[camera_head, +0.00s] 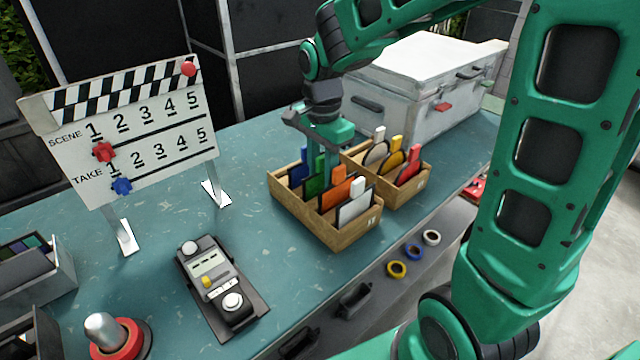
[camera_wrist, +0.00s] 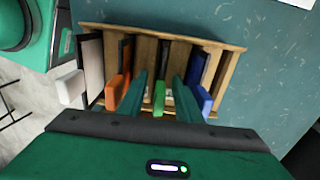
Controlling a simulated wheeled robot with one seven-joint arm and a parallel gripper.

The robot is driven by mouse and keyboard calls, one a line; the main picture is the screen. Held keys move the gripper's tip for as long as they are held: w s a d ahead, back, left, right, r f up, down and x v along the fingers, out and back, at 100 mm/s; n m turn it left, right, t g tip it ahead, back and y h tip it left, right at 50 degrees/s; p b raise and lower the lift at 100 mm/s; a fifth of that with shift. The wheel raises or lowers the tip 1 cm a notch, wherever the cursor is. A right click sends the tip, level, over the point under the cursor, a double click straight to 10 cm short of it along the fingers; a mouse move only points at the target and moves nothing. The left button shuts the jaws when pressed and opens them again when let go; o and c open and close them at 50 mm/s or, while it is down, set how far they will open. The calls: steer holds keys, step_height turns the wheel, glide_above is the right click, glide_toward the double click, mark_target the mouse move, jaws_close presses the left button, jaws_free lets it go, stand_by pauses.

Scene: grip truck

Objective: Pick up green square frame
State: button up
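The green square frame (camera_head: 317,186) stands upright in the front wooden box (camera_head: 350,238), between a blue frame (camera_head: 297,174) and an orange frame (camera_head: 335,196). Its green handle also shows in the wrist view (camera_wrist: 159,98). My gripper (camera_head: 323,160) is directly above it, pointing down into the box. In the wrist view my gripper (camera_wrist: 158,82) is open, with one finger on each side of the green handle and small gaps visible. The lower part of the green frame is mostly hidden in the box.
A white frame (camera_head: 355,206) stands at the box's near end. A second wooden box (camera_head: 408,192) with white, yellow and red frames is close behind. A grey case (camera_head: 415,90) stands beyond. A clapperboard (camera_head: 135,135) and control box (camera_head: 215,278) are to the left.

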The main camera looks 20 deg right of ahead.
steer(key=shift+f, duration=0.4)
steer(key=shift+c, duration=0.3)
jaws_close()
